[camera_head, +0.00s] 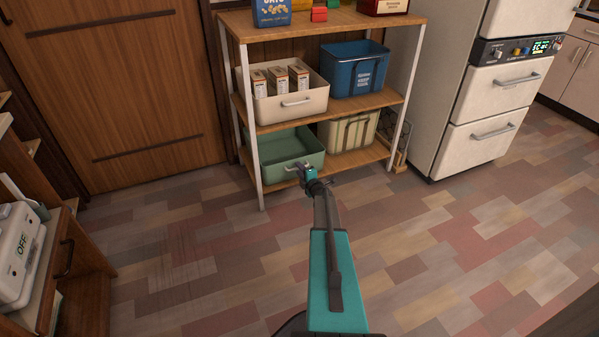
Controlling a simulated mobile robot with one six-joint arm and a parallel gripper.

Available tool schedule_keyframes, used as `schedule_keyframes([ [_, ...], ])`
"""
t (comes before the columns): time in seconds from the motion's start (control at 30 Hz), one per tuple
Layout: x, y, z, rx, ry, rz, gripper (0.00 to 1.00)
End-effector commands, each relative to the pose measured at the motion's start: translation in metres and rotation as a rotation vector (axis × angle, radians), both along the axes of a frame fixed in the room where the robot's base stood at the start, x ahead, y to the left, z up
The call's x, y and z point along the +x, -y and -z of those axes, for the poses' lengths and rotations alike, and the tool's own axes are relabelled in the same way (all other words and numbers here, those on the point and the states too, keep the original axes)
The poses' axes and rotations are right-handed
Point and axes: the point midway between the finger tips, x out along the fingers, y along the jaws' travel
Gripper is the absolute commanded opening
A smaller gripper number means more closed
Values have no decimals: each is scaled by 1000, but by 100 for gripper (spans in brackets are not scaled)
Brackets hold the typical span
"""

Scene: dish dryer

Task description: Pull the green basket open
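The green basket (284,149) is on the bottom shelf of the wooden rack, at the left. It is open at the top and looks empty. Its front wall faces me, and my gripper (304,168) is at the right part of that wall, around where its handle is. My gripper is small in this view and its fingers are hard to make out. I cannot tell whether they touch or hold the handle. My arm extends up from the bottom of the picture toward the basket.
A cream bin (348,131) with dark straps stands right of the basket. A white bin (292,103) with cartons and a blue bin (356,70) are on the shelf above. White rack posts flank the shelves. A white appliance (480,95) stands right. The floor (210,235) in front is clear.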

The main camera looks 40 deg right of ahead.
Motion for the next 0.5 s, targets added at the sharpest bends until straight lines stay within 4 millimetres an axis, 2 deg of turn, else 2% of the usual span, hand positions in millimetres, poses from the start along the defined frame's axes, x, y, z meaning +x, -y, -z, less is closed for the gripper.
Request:
schedule_keyframes([
  [0.4, 5, 2, 1, 0, 0, 0, 28],
  [0.43, 5, 2, 1, 0, 0, 0, 26],
  [0.5, 5, 1, 1, 0, 0, 0, 14],
])
